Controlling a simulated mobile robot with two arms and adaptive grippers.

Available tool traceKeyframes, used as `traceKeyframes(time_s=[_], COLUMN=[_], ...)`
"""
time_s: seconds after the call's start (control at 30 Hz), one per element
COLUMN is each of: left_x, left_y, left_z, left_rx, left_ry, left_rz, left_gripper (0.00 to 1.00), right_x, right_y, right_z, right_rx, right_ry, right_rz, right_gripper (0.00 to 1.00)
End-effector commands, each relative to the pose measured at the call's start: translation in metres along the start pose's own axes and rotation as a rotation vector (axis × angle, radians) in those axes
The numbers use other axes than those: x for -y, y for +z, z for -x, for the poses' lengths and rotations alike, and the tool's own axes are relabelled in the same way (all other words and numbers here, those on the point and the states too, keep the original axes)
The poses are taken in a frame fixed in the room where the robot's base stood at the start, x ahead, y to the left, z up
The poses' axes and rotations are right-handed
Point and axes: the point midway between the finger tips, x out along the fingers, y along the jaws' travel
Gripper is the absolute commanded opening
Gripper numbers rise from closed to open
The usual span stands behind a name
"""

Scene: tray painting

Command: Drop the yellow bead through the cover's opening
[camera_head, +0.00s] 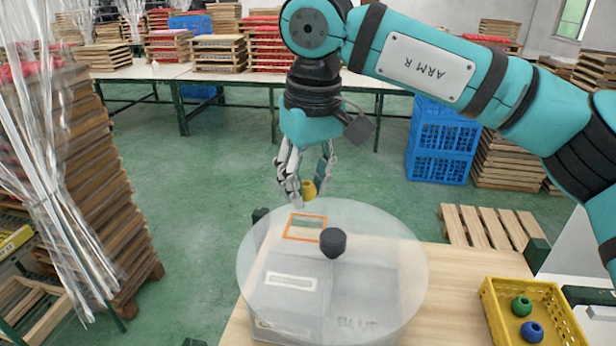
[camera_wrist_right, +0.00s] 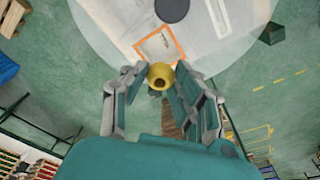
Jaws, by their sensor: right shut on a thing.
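My right gripper (camera_head: 308,188) is shut on the yellow bead (camera_head: 309,189). In the right wrist view the bead (camera_wrist_right: 161,76) sits between the fingertips (camera_wrist_right: 160,80), its hole facing the camera. The clear round cover (camera_head: 400,270) has a dark knob (camera_head: 333,242) and an orange-edged square opening (camera_head: 305,227). The bead is just behind and above the far edge of the cover in the head view. In the right wrist view the opening (camera_wrist_right: 160,46) is just beyond the bead. My left gripper is in neither view.
Under the cover is a grey box (camera_head: 290,270) on a wooden table (camera_head: 450,262). A yellow crate (camera_head: 490,310) with a green bead (camera_head: 521,306) and a blue bead (camera_head: 531,331) stands at right. Plastic-wrapped tray stacks (camera_head: 90,170) rise at left.

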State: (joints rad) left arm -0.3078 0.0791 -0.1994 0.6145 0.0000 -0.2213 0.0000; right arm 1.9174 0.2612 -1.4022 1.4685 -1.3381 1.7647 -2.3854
Motion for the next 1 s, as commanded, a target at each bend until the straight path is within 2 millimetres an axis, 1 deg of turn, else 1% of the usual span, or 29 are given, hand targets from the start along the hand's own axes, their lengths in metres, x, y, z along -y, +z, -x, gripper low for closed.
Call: traceKeyframes(time_s=[0.03,0.17,0.43,0.6,0.87,0.9,1.0], left_x=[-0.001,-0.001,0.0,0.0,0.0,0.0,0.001], left_y=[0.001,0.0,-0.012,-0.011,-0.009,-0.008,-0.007], left_z=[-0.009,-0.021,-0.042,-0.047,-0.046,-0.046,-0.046], left_rx=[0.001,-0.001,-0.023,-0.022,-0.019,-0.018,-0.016], left_ry=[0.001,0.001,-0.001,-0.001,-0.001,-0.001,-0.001], left_rz=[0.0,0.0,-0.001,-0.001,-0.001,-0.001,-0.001], left_gripper=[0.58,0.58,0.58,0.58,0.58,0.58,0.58], right_x=[0.0,0.0,-0.001,0.0,0.0,0.0,0.0], right_y=[0.001,0.003,0.006,0.006,0.006,0.006,0.006], right_z=[-0.01,-0.023,-0.047,-0.053,-0.053,-0.053,-0.053], right_rx=[0.0,-0.001,-0.001,-0.001,-0.001,-0.001,-0.001], right_ry=[0.0,0.0,0.0,0.0,0.0,0.0,0.0], right_rz=[-0.001,-0.001,-0.001,-0.001,-0.001,-0.001,-0.001], right_gripper=[0.12,0.12,0.12,0.12,0.12,0.3,0.43])
